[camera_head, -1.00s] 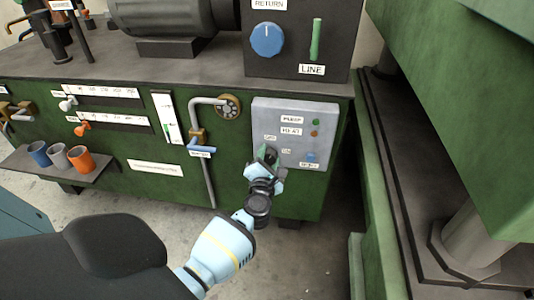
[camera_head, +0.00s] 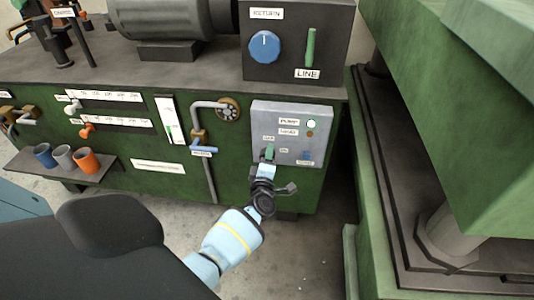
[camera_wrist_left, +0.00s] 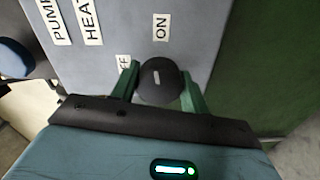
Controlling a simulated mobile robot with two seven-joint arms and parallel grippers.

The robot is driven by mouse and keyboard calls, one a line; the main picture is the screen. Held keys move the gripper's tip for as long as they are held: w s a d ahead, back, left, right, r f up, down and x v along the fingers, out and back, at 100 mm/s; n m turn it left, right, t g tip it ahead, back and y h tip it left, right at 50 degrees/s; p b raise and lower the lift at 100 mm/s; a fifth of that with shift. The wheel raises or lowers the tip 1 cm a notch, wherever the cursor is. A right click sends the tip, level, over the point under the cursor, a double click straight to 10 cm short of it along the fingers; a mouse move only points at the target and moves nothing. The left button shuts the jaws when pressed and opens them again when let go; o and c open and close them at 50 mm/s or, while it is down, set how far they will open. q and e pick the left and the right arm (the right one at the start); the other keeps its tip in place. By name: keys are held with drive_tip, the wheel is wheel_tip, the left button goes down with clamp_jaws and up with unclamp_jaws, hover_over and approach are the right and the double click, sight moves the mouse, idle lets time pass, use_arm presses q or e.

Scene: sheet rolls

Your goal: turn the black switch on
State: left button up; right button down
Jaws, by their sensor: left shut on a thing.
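The black switch (camera_wrist_left: 160,82) is a round knob on the grey control panel (camera_head: 262,112). In the left wrist view its short white mark points towards the "ON" label (camera_wrist_left: 160,27). The "OFF" label (camera_wrist_left: 123,66) is partly hidden by a finger. My left gripper (camera_wrist_left: 160,90) is shut on the knob, one green finger on each side. In the head view the left gripper (camera_head: 269,154) reaches the panel's lower left and hides the knob. The lamp beside "PUMP" (camera_head: 311,124) glows bright, whitish green. My right gripper is not in view.
A dim brown-orange lamp (camera_head: 309,134) and a blue button (camera_head: 307,154) share the panel. A pipe with a blue-handled valve (camera_head: 203,152) is left of the panel. A blue dial (camera_head: 265,47) is above. A large green machine (camera_head: 450,110) stands close on the right.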

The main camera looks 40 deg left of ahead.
use_arm(q)
drive_tip(key=shift+m+p, duration=0.35)
drive_tip(key=shift+m, duration=0.75)
drive_tip(key=shift+f, duration=0.1)
drive_tip(key=o, duration=1)
drive_tip(key=shift+s+d, duration=0.1)
drive_tip(key=shift+s, duration=0.1)
drive_tip(key=p+v, duration=0.2)
drive_tip(key=v, duration=0.5)
drive_tip(key=shift+d, duration=0.15)
